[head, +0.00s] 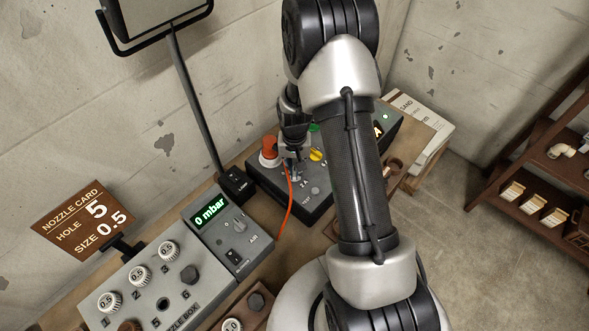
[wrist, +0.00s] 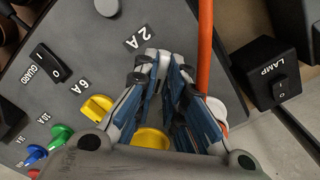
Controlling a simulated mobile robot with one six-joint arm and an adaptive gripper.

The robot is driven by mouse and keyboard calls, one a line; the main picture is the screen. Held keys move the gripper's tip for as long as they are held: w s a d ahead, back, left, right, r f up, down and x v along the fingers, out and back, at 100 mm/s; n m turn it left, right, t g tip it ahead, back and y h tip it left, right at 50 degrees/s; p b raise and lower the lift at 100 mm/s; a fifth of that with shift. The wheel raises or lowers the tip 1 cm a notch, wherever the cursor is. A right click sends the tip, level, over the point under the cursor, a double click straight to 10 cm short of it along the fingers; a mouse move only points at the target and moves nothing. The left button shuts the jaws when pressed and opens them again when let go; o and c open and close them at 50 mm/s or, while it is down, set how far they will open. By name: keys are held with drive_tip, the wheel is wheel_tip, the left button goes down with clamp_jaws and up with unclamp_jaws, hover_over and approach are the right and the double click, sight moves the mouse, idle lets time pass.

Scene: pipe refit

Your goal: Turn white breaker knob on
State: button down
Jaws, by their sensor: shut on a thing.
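The grey breaker box (head: 262,178) stands on the bench in the head view. My gripper (head: 293,170) reaches down to it beside the "2 A" mark. In the wrist view my gripper (wrist: 165,62) has its fingers close together next to the "2 A" label (wrist: 138,37). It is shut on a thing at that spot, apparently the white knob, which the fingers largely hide. I cannot tell which way the knob points. The yellow 6 A knob (wrist: 97,107) stands apart from the fingers; it also shows in the head view (head: 316,155).
A black guard switch (wrist: 50,63) and the lamp switch box (wrist: 275,75) flank the gripper. The nozzle box (head: 150,295) stands front left. A shelf (head: 530,165) stands at right.

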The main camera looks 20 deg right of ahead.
sight(295, 172)
drive_tip(key=m, duration=0.4)
drive_tip(key=shift+m+b, duration=0.3)
drive_tip(key=shift+m, duration=1.9)
drive_tip(key=c, duration=1.7)
unclamp_jaws()
drive_tip(key=shift+o, duration=0.2)
drive_tip(key=shift+r, duration=0.1)
wheel_tip(295, 172, up, 12)
